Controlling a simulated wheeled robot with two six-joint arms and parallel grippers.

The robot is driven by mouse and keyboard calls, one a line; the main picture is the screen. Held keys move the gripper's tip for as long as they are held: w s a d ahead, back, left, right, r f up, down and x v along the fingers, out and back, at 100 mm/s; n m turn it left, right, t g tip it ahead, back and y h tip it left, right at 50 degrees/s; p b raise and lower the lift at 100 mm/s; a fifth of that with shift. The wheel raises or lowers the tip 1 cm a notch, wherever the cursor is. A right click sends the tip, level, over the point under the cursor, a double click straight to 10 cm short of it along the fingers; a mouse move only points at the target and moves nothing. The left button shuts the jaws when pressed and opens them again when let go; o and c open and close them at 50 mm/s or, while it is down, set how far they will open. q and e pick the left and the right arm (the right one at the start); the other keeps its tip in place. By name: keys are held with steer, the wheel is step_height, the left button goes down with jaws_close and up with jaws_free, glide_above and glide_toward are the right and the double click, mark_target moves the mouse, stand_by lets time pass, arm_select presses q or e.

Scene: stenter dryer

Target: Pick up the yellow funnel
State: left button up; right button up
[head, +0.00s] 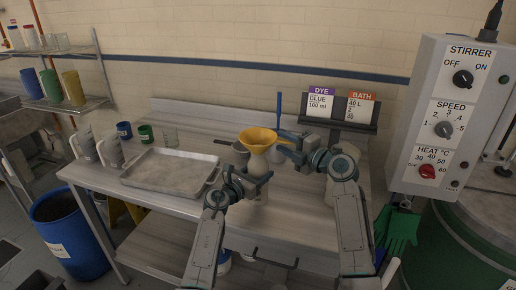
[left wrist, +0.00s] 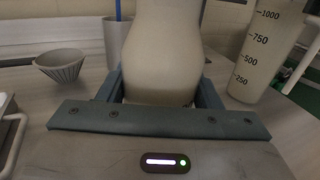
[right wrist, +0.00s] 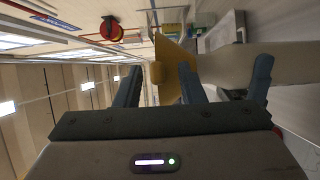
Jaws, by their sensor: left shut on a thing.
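The yellow funnel (head: 257,138) sits upright, wide end up, in the mouth of a pale bottle (head: 257,165). The bottle stands upright at the front of the table. My left gripper (head: 255,186) is shut on the bottle's lower body; the left wrist view shows the bottle (left wrist: 162,50) between its fingers. My right gripper (head: 285,138) is at the right side of the funnel, near its rim. In the right wrist view the funnel (right wrist: 168,70) shows between the fingers, with a gap beside the left one; the jaws look open. The bottle partly hides the funnel's spout.
A metal tray (head: 170,187) lies left of the bottle. A grey fluted cup (left wrist: 60,65) and a graduated jug (left wrist: 265,50) flank the bottle in the left wrist view. A sign stand (head: 340,125) and a control box (head: 445,120) are to the right.

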steer(key=shift+d, duration=0.1)
jaws_close()
step_height(320, 180, up, 10)
stand_by(0.6)
arm_select(q)
steer(key=o, duration=1.2)
steer(key=shift+s, duration=0.1)
